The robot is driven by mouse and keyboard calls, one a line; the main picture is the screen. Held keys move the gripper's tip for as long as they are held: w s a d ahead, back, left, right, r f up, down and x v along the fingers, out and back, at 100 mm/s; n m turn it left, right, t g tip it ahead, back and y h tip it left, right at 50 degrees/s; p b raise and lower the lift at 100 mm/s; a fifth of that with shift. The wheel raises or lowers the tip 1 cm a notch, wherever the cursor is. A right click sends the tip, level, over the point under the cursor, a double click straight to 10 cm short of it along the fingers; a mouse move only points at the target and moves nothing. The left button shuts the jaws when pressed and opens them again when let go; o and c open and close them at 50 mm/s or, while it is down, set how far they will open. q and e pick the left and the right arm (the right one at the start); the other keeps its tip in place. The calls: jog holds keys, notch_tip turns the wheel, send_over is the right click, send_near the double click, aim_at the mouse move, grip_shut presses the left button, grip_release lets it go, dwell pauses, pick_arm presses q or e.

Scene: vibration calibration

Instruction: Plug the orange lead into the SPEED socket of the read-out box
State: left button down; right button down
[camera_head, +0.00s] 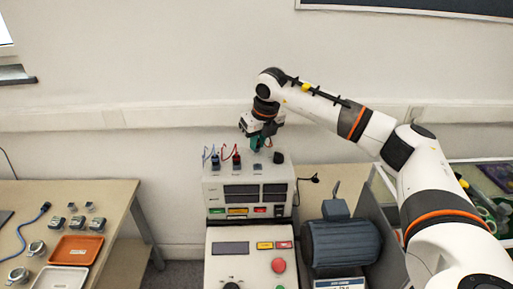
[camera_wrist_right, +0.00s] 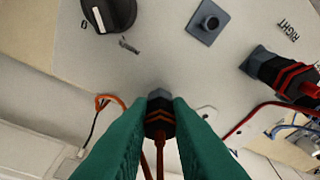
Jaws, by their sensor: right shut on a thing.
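The read-out box (camera_head: 222,190) stands in the middle, grey with dark displays. My right gripper (camera_head: 257,142) is above its top face. In the wrist view the right gripper's green fingers (camera_wrist_right: 160,118) are shut on the dark plug with an orange band (camera_wrist_right: 158,122), the orange lead's end. Its tip points at the box top; I cannot tell whether it touches. An empty square socket (camera_wrist_right: 208,22) sits up and right of the plug, apart from it; it shows in the head view too (camera_head: 257,169). No SPEED label is readable. My left gripper is not in view.
A red plug (camera_wrist_right: 280,72) sits in a socket marked RIGHT, with a blue one (camera_head: 215,160) beyond it. A black knob (camera_wrist_right: 108,12) is on the box top. A control unit (camera_head: 218,275), a motor (camera_head: 342,242) and a left table (camera_head: 112,200) with trays (camera_head: 76,249) stand around.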

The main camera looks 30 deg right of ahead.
dwell(0.3)
jog(key=shift+r+p, duration=1.15)
jog(key=shift+r, duration=0.65)
jog(key=shift+s+a, duration=0.1)
jog(key=shift+s, duration=0.05)
jog(key=s+a, duration=0.2)
jog(key=s, duration=0.1)
jog(key=s+a+r+b, duration=0.1)
jog(key=s, duration=0.1)
jog(key=shift+s+a, duration=0.1)
jog(key=shift+s, duration=0.1)
jog(key=shift+f+b, duration=0.6)
jog(key=shift+b, duration=0.1)
jog(key=shift+b+x, duration=0.8)
jog(key=shift+x, duration=0.15)
jog(key=shift+s, duration=0.25)
jog(key=shift+f+b, duration=1.1)
jog(key=shift+b, duration=0.2)
dwell(0.7)
